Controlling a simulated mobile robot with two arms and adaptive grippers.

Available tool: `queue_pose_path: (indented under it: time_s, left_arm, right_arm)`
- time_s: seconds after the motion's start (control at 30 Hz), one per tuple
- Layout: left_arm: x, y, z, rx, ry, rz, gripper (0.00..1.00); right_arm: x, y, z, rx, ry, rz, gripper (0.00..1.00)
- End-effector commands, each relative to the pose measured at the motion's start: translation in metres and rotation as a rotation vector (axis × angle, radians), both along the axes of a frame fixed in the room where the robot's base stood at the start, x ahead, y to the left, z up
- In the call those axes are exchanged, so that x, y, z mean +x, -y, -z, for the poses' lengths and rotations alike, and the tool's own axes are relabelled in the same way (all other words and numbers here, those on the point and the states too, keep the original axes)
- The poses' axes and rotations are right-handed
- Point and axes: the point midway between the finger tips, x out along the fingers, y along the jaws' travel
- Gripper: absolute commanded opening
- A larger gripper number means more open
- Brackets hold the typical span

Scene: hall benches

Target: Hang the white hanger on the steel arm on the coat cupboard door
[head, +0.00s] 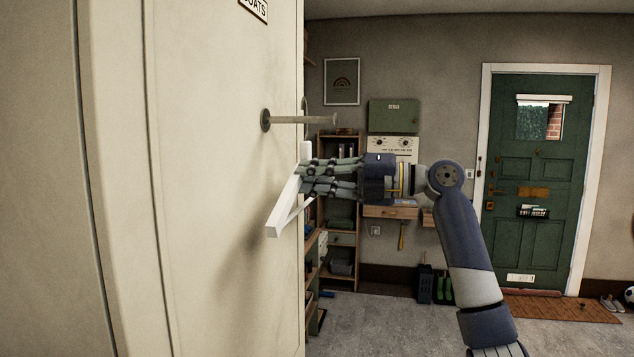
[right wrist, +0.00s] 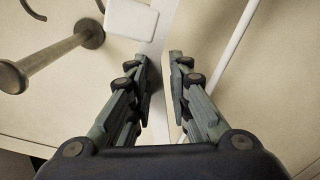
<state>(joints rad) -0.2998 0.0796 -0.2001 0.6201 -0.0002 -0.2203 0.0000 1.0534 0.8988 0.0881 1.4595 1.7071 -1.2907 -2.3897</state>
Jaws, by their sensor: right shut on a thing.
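The white hanger (head: 286,208) is held tilted in front of the cream coat cupboard door (head: 215,200). My right gripper (head: 308,178) is shut on it, below the steel arm. In the right wrist view the hanger (right wrist: 158,60) runs between the fingers of my right gripper (right wrist: 161,62). The steel arm (head: 300,120) sticks out rightward from its round base on the door. It also shows at the left in the right wrist view (right wrist: 60,57). The hanger's thin hook (head: 304,103) rises near the steel arm; in the wrist view they look side by side and apart. My left gripper is out of view.
A sign (head: 254,8) is on the door above the steel arm. Behind stand a wooden shelf unit (head: 341,215), a wall desk (head: 390,211) and a green front door (head: 545,180). The grey floor (head: 380,325) on the right is mostly clear.

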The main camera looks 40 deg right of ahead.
Motion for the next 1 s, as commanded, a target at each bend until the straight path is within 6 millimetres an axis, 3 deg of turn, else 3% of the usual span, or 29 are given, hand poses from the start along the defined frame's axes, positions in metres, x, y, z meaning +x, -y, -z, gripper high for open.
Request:
queue_pose_path:
  time_s: [0.57, 1.0]
  left_arm:
    - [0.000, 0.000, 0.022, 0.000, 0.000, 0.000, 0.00]
    - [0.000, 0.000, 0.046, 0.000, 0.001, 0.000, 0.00]
  right_arm:
    - [-0.031, -0.035, 0.001, -0.002, 0.002, 0.002, 0.00]
    - [-0.031, -0.035, 0.027, 0.001, 0.001, 0.001, 0.00]
